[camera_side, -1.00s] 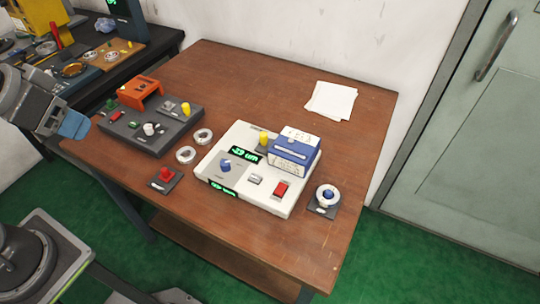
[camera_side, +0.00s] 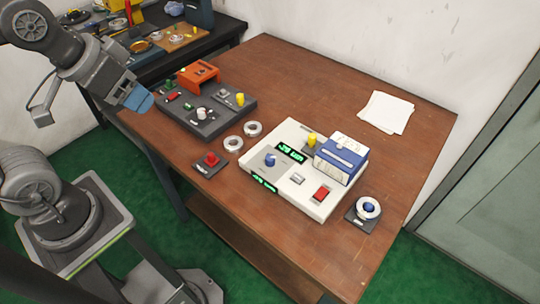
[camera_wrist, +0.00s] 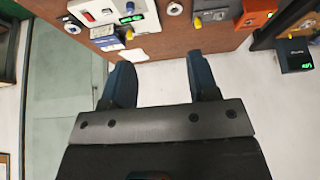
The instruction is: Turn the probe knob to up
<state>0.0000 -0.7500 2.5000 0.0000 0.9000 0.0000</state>
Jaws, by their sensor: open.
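A white instrument (camera_side: 290,185) with green displays stands on the wooden table and carries a blue knob (camera_side: 270,160). A dark grey panel (camera_side: 225,120) to its left carries a pale knob (camera_side: 202,113). The labels are too small to show which one is the probe knob, and I cannot read either knob's setting. My gripper (camera_side: 138,100) is up at the table's left side, beside the dark panel and apart from both knobs. In the wrist view, its two blue fingers (camera_wrist: 161,85) are spread with nothing between them.
A blue-and-white box (camera_side: 340,158) sits on the white instrument beside a yellow knob (camera_side: 311,139). Two loose rings (camera_side: 233,143), a red button box (camera_side: 211,162) and a ring on a dark stand (camera_side: 367,208) surround it. Papers (camera_side: 386,112) lie behind. The table's back middle is clear.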

